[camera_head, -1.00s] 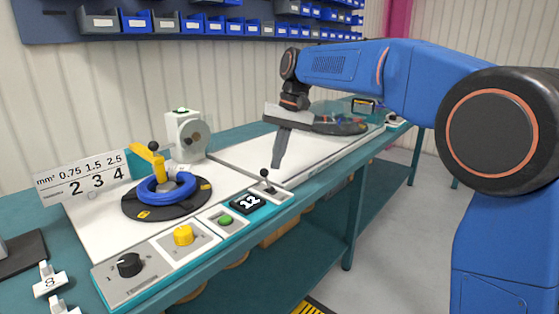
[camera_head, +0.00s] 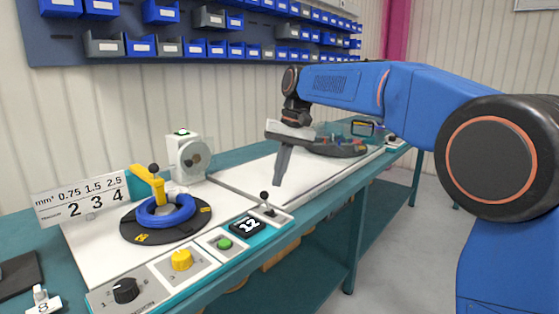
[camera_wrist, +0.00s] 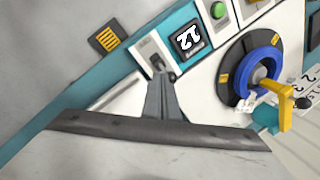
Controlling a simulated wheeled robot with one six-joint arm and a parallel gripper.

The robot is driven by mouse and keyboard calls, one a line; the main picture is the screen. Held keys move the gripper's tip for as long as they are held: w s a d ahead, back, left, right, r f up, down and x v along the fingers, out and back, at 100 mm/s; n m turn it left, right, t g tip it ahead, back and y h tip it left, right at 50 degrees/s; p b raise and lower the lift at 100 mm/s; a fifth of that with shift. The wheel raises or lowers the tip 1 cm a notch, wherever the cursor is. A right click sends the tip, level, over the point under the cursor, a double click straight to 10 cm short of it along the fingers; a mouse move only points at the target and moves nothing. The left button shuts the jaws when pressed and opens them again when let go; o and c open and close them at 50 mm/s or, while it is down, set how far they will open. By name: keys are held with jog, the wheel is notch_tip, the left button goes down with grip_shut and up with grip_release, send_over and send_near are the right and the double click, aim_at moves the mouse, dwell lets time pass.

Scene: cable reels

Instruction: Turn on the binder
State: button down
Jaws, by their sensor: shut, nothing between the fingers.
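I cannot tell for certain which device is the binder. A white machine with a grey disc (camera_head: 193,160) stands at the back of the bench, with a small green light on top. A black-knobbed lever switch (camera_head: 268,210) sits on a light plate at the front edge, right of the display reading 12 (camera_head: 247,226). My gripper (camera_head: 277,182) is shut and empty, pointing down just right of the lever knob and above it. In the wrist view my gripper's fingers (camera_wrist: 160,88) are together and overlap the lower part of the switch plate (camera_wrist: 147,52); contact cannot be told.
A blue cable coil (camera_head: 165,212) lies on a black turntable with a yellow crank. A green button (camera_head: 224,243), a yellow knob (camera_head: 181,260) and a black dial (camera_head: 125,290) line the front edge. Blue bins hang on the wall.

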jog(key=w+r, duration=0.4)
jog(key=r, duration=0.6)
jog(key=shift+w+d+r, duration=0.25)
jog(key=shift+d, duration=0.15)
